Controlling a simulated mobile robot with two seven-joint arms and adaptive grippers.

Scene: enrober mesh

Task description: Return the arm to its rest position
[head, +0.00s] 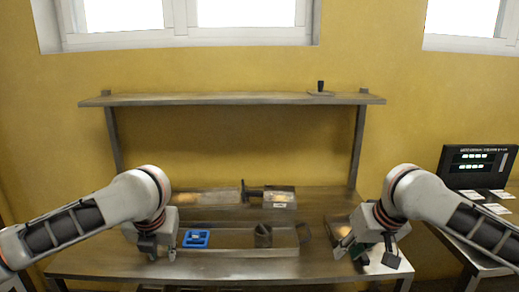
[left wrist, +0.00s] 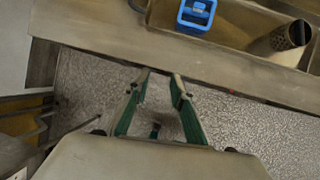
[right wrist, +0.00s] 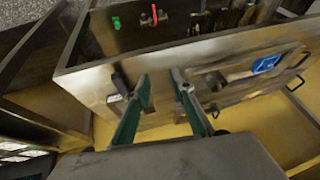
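My left gripper (head: 161,253) hangs over the left front of the metal workbench (head: 230,268). In the left wrist view its fingers (left wrist: 160,76) stand apart with nothing between them, past the bench edge with speckled floor behind. My right gripper (head: 366,252) is at the right end of the bench.
A blue frame-like item (head: 196,238) and a perforated metal cylinder (head: 263,236) sit in a shallow tray on the bench. A shelf (head: 230,99) spans above. A monitor (head: 478,166) stands on a side table at right. Red (right wrist: 153,16) and green (right wrist: 116,22) valve handles show in the right wrist view.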

